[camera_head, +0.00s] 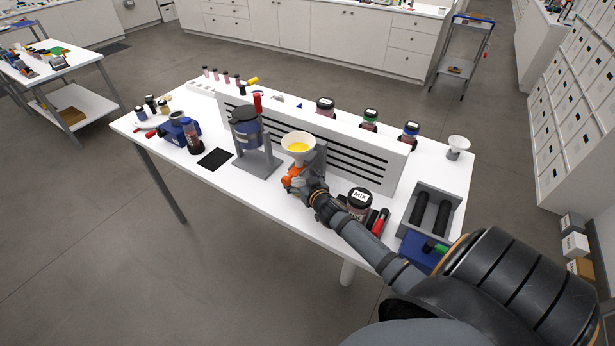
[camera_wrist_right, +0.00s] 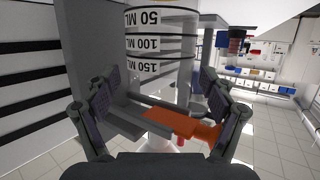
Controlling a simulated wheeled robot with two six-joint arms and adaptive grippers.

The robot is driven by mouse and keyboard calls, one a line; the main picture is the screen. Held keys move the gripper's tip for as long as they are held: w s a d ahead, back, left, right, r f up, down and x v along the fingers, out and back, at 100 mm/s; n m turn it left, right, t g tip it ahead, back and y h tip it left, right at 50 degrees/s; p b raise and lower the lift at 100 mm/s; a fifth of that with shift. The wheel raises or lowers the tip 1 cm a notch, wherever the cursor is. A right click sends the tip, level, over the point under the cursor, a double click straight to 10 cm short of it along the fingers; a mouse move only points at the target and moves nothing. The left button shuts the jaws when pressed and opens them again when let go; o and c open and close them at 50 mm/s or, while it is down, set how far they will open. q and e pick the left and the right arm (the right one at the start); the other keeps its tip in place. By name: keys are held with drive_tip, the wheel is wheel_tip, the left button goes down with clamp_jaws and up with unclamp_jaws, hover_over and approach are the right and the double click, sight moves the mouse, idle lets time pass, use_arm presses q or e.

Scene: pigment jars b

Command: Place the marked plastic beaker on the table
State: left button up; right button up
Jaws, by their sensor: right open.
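The marked beaker (camera_wrist_right: 160,45) shows in the right wrist view as a clear cylinder with black bands reading 50 ML, 100 ML and 150 ML. It stands between grey posts, ahead of my right gripper (camera_wrist_right: 160,92). The gripper's two fingers are spread wide and hold nothing; an orange part (camera_wrist_right: 180,124) lies low between them. In the head view my right gripper (camera_head: 300,184) is at the orange part, just below a pale funnel (camera_head: 298,137) with yellow contents. The beaker is mostly hidden there. My left gripper is out of view.
On the white table (camera_head: 215,178), a slotted panel (camera_head: 385,157) stands behind the funnel. A grey tray (camera_head: 447,200) sits at the right end. A black mat (camera_head: 214,159) lies left.

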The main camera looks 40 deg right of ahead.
drive_tip(key=b+v, duration=0.1)
drive_tip(key=v, duration=1)
drive_tip(key=shift+s+b, duration=0.35)
drive_tip(key=shift+a, duration=0.1)
